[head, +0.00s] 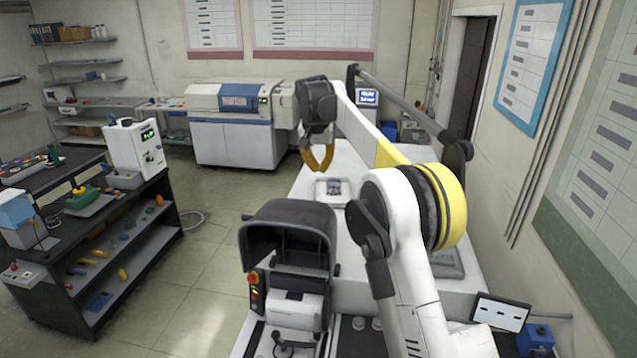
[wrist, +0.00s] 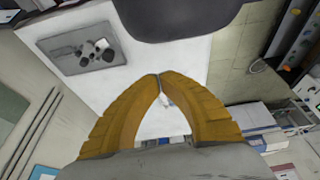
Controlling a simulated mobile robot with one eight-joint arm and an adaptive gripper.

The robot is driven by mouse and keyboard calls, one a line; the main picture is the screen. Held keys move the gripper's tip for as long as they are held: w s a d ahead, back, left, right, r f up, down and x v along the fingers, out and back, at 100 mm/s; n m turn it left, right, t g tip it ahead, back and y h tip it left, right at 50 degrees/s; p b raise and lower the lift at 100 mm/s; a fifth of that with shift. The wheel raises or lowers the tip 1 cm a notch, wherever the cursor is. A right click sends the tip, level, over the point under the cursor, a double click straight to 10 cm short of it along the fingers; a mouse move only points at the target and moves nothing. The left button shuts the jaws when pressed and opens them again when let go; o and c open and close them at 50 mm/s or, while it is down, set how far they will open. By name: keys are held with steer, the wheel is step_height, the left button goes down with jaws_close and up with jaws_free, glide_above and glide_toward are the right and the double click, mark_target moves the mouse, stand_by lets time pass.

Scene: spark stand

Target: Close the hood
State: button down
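The dark grey hood (head: 287,222) sits on top of the machine in the front middle of the head view, its hollow front facing me and raised above the white block below. A dark rounded shape at the top of the wrist view (wrist: 178,14) looks like part of the hood. My gripper (head: 318,168) is beyond the hood and above the white bench, apart from the hood.
A small plate with dark parts (head: 334,188) lies on the white bench (head: 345,160). A grey tray (wrist: 82,48) shows in the wrist view. A black shelf cart (head: 110,245) stands left, with free floor (head: 205,245) between. A wall is close on the right.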

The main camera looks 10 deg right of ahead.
steer(key=p+x, duration=0.2)
steer(key=x, duration=0.8)
steer(key=s, duration=0.2)
steer(key=s+a, duration=0.1)
steer(key=shift+s+a+p, duration=0.15)
steer(key=shift+s+p, duration=0.2)
steer(key=shift+p, duration=0.05)
steer(key=shift+w+f, duration=0.1)
steer(key=shift+s, duration=0.2)
